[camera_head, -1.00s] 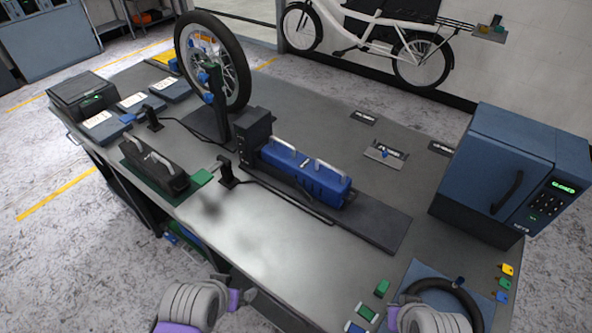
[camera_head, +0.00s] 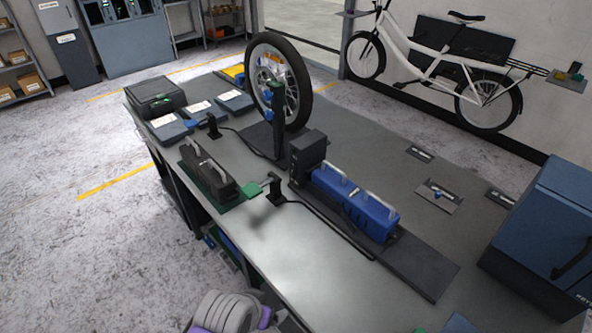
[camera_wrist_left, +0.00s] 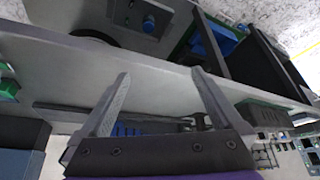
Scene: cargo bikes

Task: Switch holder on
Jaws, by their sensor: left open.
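Nothing in view is labelled as the holder, so I cannot tell which object it is. Candidates in the head view are the black dock (camera_head: 308,150) with a blue battery case (camera_head: 352,202) lying in it, and the black-and-green cradle (camera_head: 210,175) at the table's left edge. A small plate with a blue knob (camera_head: 438,195) lies on the table to the right. My left arm shows at the bottom edge of the head view. In the left wrist view my left gripper (camera_wrist_left: 160,76) is open and empty, its fingers apart before a grey surface. My right gripper is out of view.
The grey table (camera_head: 270,245) has free room at its front. A wheel (camera_head: 278,82) stands upright at the back. Two black posts with cables stand near the cradle. A blue cabinet (camera_head: 545,230) stands on the right. A white cargo bike (camera_head: 430,65) is behind.

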